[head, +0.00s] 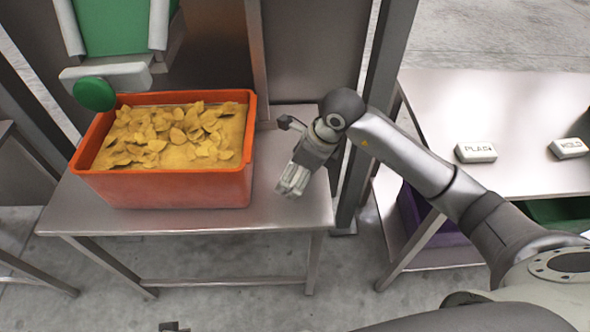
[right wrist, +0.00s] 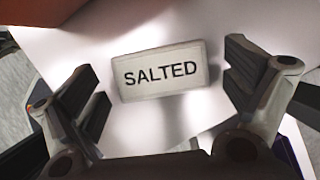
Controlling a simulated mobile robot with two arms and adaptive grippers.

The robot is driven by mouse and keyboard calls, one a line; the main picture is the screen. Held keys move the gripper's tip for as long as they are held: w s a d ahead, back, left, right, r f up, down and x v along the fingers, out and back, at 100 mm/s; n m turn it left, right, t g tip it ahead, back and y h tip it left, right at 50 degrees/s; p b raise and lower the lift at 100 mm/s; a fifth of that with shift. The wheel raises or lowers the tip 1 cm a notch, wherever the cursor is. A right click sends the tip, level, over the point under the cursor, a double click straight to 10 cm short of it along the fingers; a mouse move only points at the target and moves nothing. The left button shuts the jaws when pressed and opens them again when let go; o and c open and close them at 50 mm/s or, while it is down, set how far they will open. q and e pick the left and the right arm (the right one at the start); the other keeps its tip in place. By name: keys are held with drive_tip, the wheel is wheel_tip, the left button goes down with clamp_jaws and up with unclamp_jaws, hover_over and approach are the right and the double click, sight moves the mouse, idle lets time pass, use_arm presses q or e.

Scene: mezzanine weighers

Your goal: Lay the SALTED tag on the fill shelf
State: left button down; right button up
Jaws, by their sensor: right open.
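The SALTED tag (right wrist: 160,72), a pale block with black letters, is face up in the right wrist view, over the bare metal of the fill shelf (right wrist: 200,20). It appears to lie flat on the shelf. My right gripper (head: 293,180) is open, with one finger on each side of the tag and gaps between fingers and tag. In the head view it is low over the right part of the fill shelf (head: 200,221), right of the orange bin, and largely hides the tag. My left gripper is not in view.
The orange bin (head: 165,190) of chips fills much of the shelf's left and middle. A green round knob (head: 94,94) hangs at its back left. On the right table (head: 480,95) lie a PLAIN tag (head: 476,152) and a WHOLD-like tag (head: 568,148), partly unreadable. A purple crate (head: 430,222) stands below.

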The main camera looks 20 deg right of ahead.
drive_tip(key=shift+r, duration=0.1)
drive_tip(key=shift+r, duration=0.1)
use_arm(q)
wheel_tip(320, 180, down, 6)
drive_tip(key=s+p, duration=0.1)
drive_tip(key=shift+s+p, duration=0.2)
drive_tip(key=shift+p, duration=0.2)
use_arm(e)
drive_tip(key=v, duration=1.2)
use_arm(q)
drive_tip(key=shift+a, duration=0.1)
